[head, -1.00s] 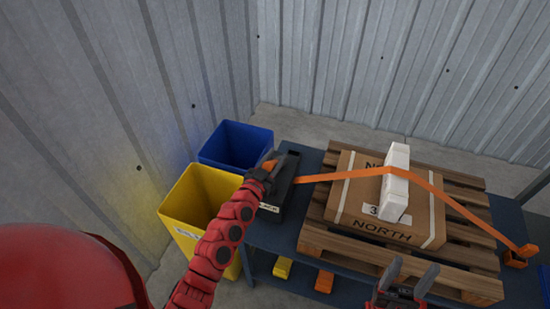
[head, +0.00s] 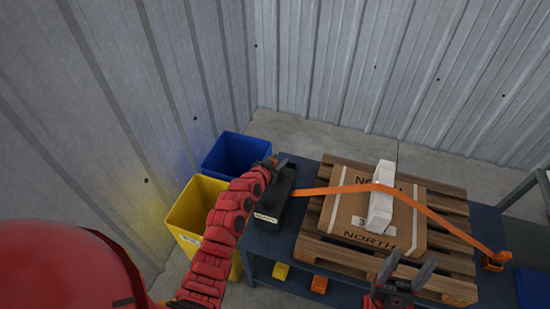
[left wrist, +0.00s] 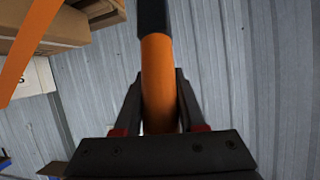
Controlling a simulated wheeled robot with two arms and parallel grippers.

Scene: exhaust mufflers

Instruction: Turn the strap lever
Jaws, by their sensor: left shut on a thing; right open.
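The strap lever (left wrist: 157,85) is an orange grip on a black shaft. In the left wrist view it lies between the two dark fingers of my left gripper (left wrist: 160,100), which is shut on it. In the head view my left gripper (head: 271,163) is at the far end of the black ratchet box (head: 272,203), and my arm and hand mostly hide the lever there. The orange strap (head: 340,189) runs from the box over a carton (head: 408,222) to an orange anchor (head: 493,262). My right gripper (head: 410,270) is open and empty in front of the pallet.
The carton, with a white block (head: 382,200) under the strap, sits on a wooden pallet (head: 335,252) on a blue-grey table (head: 265,240). A yellow bin (head: 190,212) and a blue bin (head: 232,152) stand left of the table. Corrugated walls close the back and left.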

